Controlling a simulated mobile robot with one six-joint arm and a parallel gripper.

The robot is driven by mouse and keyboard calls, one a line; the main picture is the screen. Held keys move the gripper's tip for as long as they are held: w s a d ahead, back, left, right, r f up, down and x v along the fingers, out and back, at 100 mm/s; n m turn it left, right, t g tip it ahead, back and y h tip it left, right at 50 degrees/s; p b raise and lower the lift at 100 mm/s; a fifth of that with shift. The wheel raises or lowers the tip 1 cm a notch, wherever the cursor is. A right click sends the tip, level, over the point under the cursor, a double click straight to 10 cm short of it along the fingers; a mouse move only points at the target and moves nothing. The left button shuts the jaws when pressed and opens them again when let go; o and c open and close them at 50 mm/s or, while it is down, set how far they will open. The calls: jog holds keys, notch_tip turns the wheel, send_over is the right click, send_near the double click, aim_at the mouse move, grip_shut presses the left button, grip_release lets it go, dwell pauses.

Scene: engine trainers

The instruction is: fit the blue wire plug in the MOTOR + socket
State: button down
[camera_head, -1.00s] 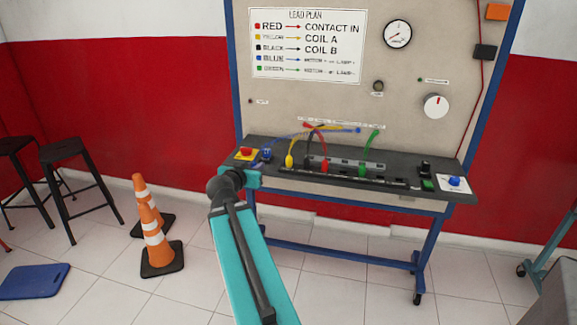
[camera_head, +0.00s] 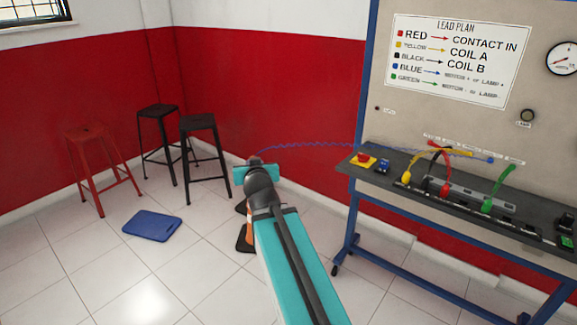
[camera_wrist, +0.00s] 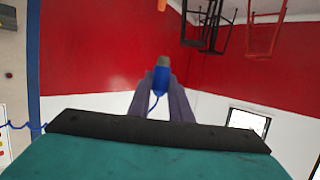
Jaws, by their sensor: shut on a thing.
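My gripper (camera_wrist: 162,92) is shut on the blue wire plug (camera_wrist: 161,76) in the wrist view; a blue lead hangs from it. In the head view my arm hides the fingers and plug. The blue wire (camera_head: 310,146) stretches from my wrist, left of the bench, to its other end (camera_head: 490,160) on the bench panel. The bench's black socket strip (camera_head: 465,208) holds yellow (camera_head: 407,178), red (camera_head: 445,189) and green (camera_head: 488,204) plugs. The socket labels are too small to read, so I cannot tell which is MOTOR +.
The bench (camera_head: 400,170) stands at right, with a red stop button (camera_head: 363,159) on its left end. Traffic cones (camera_head: 247,234) are partly hidden behind my arm. Stools (camera_head: 203,150) and a blue mat (camera_head: 152,225) are at left. The floor at lower left is clear.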

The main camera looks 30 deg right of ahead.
jog(key=w+a+r+n+y, duration=0.1)
jog(key=a+r+n+y, duration=0.1)
jog(key=a, duration=0.7)
jog(key=w+a+r+n+t+y, duration=0.1)
jog(key=w+a+n+y, duration=0.1)
jog(key=a, duration=0.7)
jog(key=shift+a+r+y, duration=0.2)
jog(key=shift+r+y, duration=0.2)
jog(key=shift+y, duration=0.2)
jog(key=shift+d, duration=0.1)
